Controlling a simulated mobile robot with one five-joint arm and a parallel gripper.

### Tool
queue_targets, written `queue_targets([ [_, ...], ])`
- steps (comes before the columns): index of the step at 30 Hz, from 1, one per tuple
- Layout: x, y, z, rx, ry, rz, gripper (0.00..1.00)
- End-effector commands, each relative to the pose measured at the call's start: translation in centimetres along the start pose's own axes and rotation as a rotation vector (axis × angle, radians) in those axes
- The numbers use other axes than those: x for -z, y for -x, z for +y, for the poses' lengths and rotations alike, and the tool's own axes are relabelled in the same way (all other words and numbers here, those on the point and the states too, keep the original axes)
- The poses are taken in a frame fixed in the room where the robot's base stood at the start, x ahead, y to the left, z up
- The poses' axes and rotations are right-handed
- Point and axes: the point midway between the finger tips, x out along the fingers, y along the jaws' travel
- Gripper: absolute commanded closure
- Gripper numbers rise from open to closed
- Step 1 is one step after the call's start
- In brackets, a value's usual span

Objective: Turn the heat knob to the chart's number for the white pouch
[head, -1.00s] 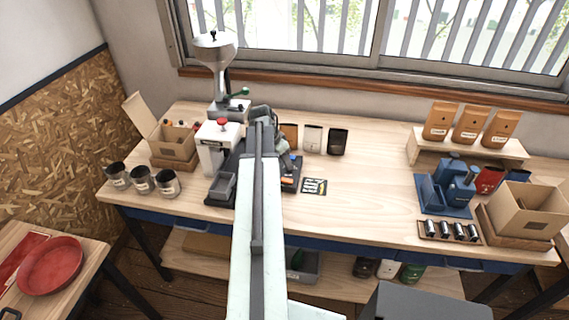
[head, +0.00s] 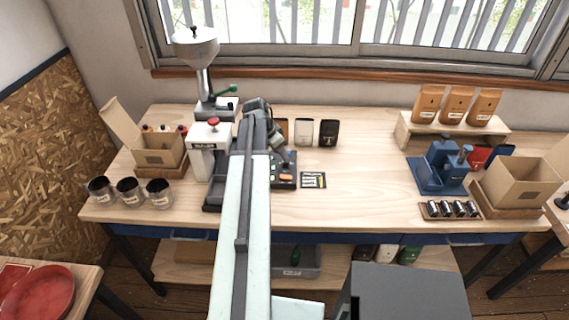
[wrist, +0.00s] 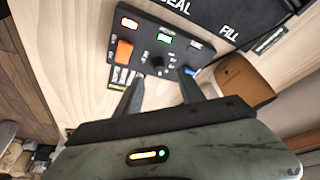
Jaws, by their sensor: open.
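A dark control panel (head: 284,183) stands on the bench, partly hidden by my arm in the head view. In the wrist view the panel (wrist: 146,38) shows lit coloured indicators, an orange switch (wrist: 124,51), a small round black knob (wrist: 158,62) and a blue-tipped lever (wrist: 190,71). My gripper (wrist: 160,92) is open and empty, its fingertips at the near edge of the panel, either side of the knob in the picture. Contact cannot be told. The white pouch (head: 303,132) stands behind, between brown and black pouches.
A blue device (head: 438,175) and open carton (head: 518,180) stand right. The bench between chart and blue device is clear.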

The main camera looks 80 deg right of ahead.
Motion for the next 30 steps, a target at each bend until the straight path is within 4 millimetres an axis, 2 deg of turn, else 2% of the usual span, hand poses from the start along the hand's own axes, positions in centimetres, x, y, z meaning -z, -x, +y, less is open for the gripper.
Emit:
queue_targets([
  [1,-0.3,-1.8,0.0,0.0,-0.002,0.0,0.54],
  [7,-0.2,-5.2,0.0,0.0,-0.002,0.0,0.54],
  [10,-0.1,-5.9,0.0,0.0,-0.001,0.0,0.54],
  [17,0.1,-5.7,0.1,0.0,-0.001,0.0,0.54],
  [22,0.1,-5.7,0.1,-0.001,-0.002,0.0,0.98],
  [30,0.2,-5.7,0.2,0.005,0.009,0.0,1.0],
])
